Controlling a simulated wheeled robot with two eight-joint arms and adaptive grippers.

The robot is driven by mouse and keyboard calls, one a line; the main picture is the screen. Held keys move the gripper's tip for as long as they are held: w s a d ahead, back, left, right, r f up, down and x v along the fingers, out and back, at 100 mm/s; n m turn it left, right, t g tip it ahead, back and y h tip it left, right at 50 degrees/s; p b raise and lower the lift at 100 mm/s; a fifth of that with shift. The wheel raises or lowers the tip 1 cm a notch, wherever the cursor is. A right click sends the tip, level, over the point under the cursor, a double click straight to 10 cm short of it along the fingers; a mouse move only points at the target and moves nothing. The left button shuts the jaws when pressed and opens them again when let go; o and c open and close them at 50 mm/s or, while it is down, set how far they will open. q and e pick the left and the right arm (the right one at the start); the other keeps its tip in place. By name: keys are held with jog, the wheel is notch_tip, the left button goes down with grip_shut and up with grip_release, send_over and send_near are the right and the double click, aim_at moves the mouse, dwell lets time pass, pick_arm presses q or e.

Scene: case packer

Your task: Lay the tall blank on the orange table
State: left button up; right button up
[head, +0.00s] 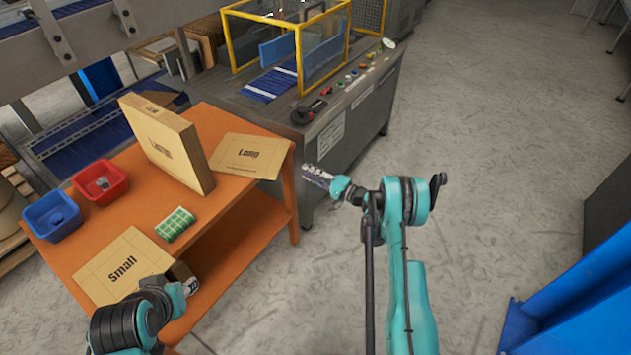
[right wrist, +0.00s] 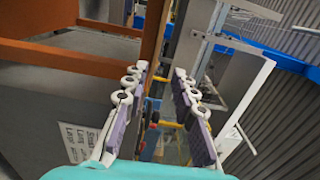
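No blank with a readable "Tall" label shows. On the orange table (head: 225,205) lie a flat "Small" blank (head: 123,266) and a flat "Long" blank (head: 250,155). A thick brown carton (head: 167,143) stands upright on the table; its label is too blurred to read surely. My right gripper (head: 318,177) is to the right of the table, over the floor. The right wrist view shows its fingers (right wrist: 158,110) apart with nothing between them. My left gripper (head: 190,286) is low by the table's front edge, beside the "Small" blank; its fingers are not clear.
A red bin (head: 101,183), a blue bin (head: 52,217) and a green-and-white item (head: 175,224) are on the table. The machine with a yellow-framed guard (head: 300,70) stands behind. Brown sheets (head: 165,50) stand at the back left.

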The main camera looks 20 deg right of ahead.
jog(key=s+a+r+n+g+h, duration=0.25)
jog(key=s+a+r, duration=0.2)
jog(key=r, duration=0.45)
jog(key=s+a+r+n+g+h, duration=0.2)
jog(key=s+a+r+n+g, duration=0.15)
jog(key=s+r, duration=0.35)
jog(key=s+d+r+n+h, duration=0.1)
jog(key=s+d+n+h, duration=0.1)
jog(key=s, duration=1.2)
jog(key=s+d+r+n+h, duration=0.1)
jog(key=s+h, duration=0.4)
jog(key=s, duration=0.9)
jog(key=shift+s+d+n+g, duration=0.4)
jog(key=shift+d+n, duration=0.2)
